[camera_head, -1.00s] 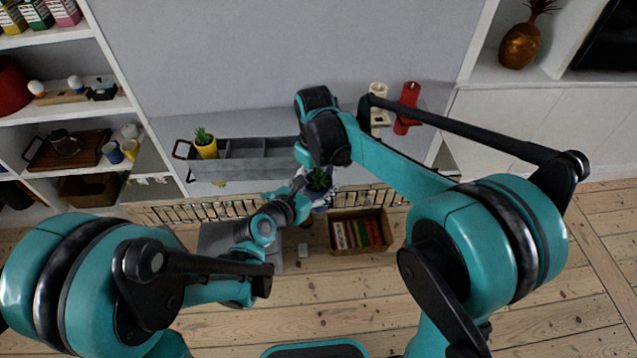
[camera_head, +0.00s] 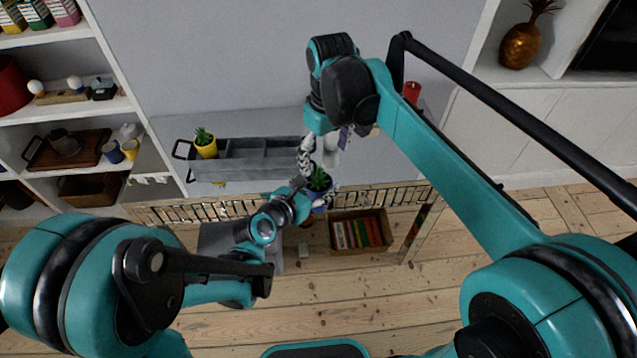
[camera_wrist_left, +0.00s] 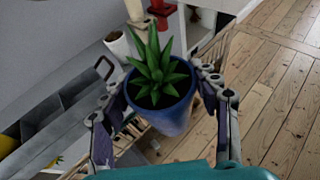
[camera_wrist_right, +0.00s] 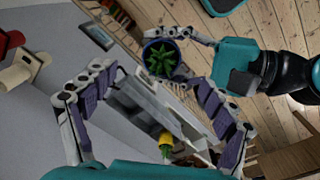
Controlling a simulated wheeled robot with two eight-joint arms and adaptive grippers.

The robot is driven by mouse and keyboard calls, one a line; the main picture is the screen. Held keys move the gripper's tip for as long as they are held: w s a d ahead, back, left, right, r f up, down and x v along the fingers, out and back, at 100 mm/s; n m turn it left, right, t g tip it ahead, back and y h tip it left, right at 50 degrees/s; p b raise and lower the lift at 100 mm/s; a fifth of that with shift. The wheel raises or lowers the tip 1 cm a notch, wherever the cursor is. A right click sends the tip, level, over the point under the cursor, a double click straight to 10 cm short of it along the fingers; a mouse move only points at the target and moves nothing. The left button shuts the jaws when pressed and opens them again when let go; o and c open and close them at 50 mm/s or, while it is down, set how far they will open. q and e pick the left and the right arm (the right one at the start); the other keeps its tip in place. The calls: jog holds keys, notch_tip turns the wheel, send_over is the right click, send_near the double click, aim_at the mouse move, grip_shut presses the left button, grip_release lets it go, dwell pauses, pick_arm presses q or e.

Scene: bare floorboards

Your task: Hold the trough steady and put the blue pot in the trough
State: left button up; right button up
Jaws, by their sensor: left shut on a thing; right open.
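The grey trough (camera_head: 228,170) stands on the narrow shelf against the wall, with compartments and a dark end handle. A yellow pot with a plant (camera_head: 206,148) sits in its left compartment. The blue pot (camera_wrist_left: 172,118) with a spiky green plant is between the fingers of my left gripper (camera_wrist_left: 162,92), which is shut on it. In the head view the blue pot (camera_head: 320,186) is held just off the trough's right end. My right gripper (camera_wrist_right: 152,77) is open and empty above the trough's right end; the trough (camera_wrist_right: 150,105) and blue pot (camera_wrist_right: 158,72) show beyond its fingers.
A red candle (camera_head: 411,91) stands on the shelf to the right, partly hidden by my right arm. A white bookcase (camera_head: 80,192) stands at the left. The right floorboards are clear.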

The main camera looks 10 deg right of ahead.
jog(key=s+d+f+m+t, duration=0.3)
jog(key=s+d+f, duration=0.1)
jog(key=s, duration=0.3)
jog(key=s+d+f+m+t, duration=0.3)
jog(key=s+d+f+m, duration=0.1)
jog(key=s+d, duration=0.3)
jog(key=shift+s+f, duration=0.3)
jog(key=shift+s, duration=0.15)
jog(key=shift+d, duration=0.1)
